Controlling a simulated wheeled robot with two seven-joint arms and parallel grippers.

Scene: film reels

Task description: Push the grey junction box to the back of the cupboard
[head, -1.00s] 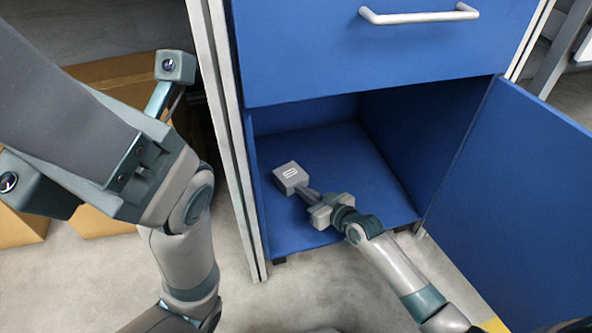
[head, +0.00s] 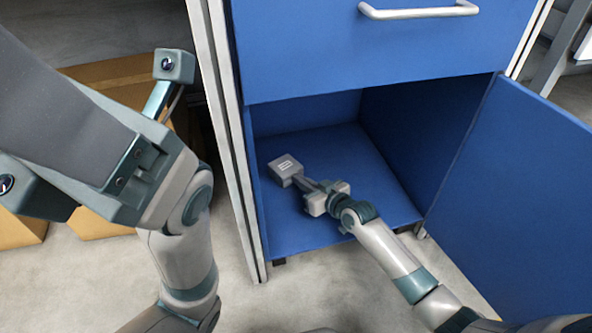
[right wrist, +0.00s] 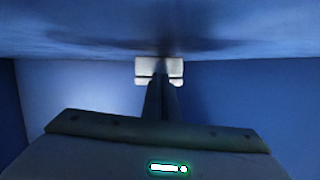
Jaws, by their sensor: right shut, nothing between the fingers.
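The grey junction box (head: 285,169), with a pale label on top, sits on the floor of the open blue cupboard (head: 345,155), toward its left side. Some cupboard floor shows behind it. My right gripper (head: 303,183) is shut and empty, its fingertips at the near side of the box, appearing to touch it. In the right wrist view the box (right wrist: 148,67) shows just beyond the tips of the shut fingers (right wrist: 161,88). My left arm is at the left of the head view, but its fingers are not in view.
The blue door (head: 525,190) stands open at the right. A blue drawer front with a metal handle (head: 420,12) is above the opening. A pale frame post (head: 228,150) edges the left side. Cardboard boxes (head: 110,85) stand left of the cupboard.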

